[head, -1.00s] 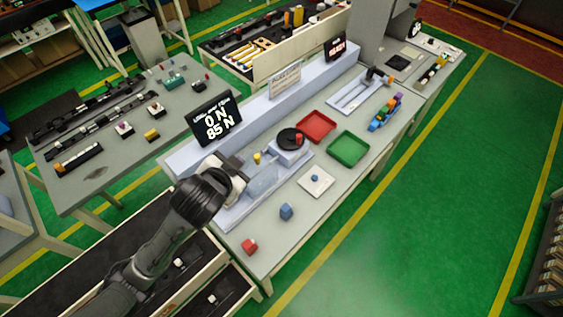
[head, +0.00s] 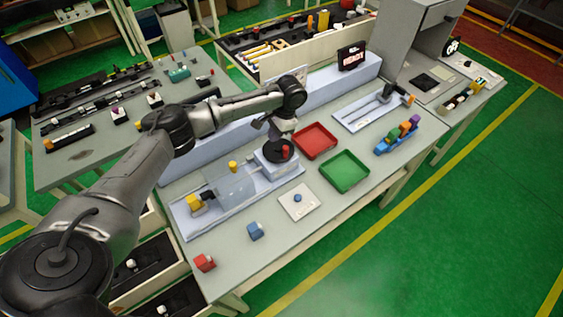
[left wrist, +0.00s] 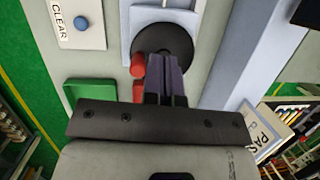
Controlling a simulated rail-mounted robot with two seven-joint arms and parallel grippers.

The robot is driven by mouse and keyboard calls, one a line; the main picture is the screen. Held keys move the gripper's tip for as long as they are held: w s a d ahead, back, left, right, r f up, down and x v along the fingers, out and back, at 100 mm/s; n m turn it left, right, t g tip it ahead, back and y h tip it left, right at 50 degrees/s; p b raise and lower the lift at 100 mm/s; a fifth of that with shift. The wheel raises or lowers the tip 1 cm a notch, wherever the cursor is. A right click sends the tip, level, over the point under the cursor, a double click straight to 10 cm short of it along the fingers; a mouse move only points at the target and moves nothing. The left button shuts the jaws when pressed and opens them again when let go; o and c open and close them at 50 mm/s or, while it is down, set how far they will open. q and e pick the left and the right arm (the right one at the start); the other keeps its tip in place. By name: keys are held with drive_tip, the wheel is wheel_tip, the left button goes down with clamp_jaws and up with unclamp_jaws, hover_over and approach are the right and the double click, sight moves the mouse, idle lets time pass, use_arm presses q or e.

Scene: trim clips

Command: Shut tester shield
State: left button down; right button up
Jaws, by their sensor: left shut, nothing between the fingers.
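The tester (head: 220,208) is a pale long base on the bench. A clear shield (head: 236,187) stands over its middle, with a yellow knob (head: 233,166) behind it; I cannot tell how far the shield is open. At its right end is a black disc (head: 273,155) with a red knob (head: 285,151). My left gripper (head: 279,143) is over the disc end. In the left wrist view its fingers (left wrist: 165,78) are shut and empty, beside the red knob (left wrist: 138,68) and over the black disc (left wrist: 163,42); touching is unclear. My right gripper is not in view.
A red tray (head: 315,141) and a green tray (head: 344,171) lie right of the tester. A white plate with a blue button (head: 297,198), a blue block (head: 255,231) and a red block (head: 205,263) are along the front. A raised ledge (head: 330,82) runs behind.

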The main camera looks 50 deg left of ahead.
use_arm(q)
drive_tip(key=s+f+g+p, duration=0.1)
drive_tip(key=s+f, duration=0.8)
drive_tip(key=shift+s+n+h+p, duration=0.3)
drive_tip(key=shift+h+p, duration=0.1)
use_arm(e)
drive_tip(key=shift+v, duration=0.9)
